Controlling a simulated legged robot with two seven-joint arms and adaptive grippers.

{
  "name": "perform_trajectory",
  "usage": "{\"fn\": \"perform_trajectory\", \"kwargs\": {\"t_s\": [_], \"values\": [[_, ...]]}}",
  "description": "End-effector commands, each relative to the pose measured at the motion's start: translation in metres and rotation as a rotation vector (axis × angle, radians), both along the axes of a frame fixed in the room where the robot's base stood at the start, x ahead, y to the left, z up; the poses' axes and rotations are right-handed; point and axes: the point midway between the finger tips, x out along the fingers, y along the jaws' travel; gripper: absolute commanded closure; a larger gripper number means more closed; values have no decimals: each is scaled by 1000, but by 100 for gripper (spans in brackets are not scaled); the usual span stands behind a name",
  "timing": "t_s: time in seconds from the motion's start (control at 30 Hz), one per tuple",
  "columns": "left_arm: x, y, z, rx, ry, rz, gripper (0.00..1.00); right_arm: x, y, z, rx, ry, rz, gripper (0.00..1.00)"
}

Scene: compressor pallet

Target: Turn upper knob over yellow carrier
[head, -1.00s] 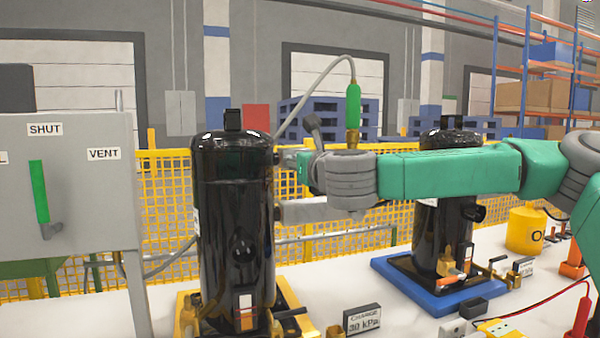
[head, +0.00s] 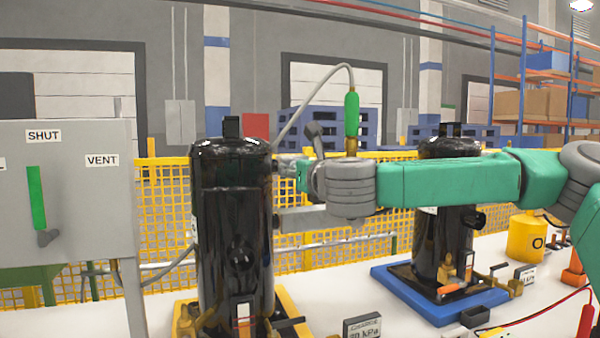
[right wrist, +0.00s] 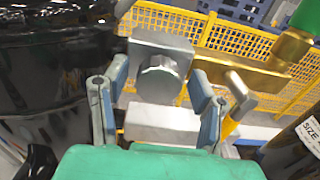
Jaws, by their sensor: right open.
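The black compressor (head: 232,210) stands on the yellow carrier (head: 285,305) at centre left. In the right wrist view, the round silver upper knob (right wrist: 160,79) sticks out from a grey metal block (right wrist: 150,48) beside the black compressor wall (right wrist: 45,70). My right gripper (right wrist: 159,84) is open, with one finger on either side of the knob. I cannot tell whether either finger touches it. In the head view, my right arm comes in from the right and its wrist is just right of the compressor; the fingers and knob are not clear there. My left gripper is not in view.
A second silver block (right wrist: 160,125) sits below the knob. A brass fitting (right wrist: 270,60) is to its right. A grey hose (head: 310,95) rises from a green coupling (head: 351,113). A grey panel (head: 75,210) stands left; a blue carrier (head: 395,283) with another compressor is right.

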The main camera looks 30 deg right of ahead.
Motion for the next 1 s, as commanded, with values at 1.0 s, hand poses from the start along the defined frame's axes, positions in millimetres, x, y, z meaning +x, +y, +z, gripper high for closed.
{"fn": "perform_trajectory", "kwargs": {"t_s": [1.0], "values": [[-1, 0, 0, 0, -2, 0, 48, -116, 26, -2, 3, 2, -1, 48]]}}
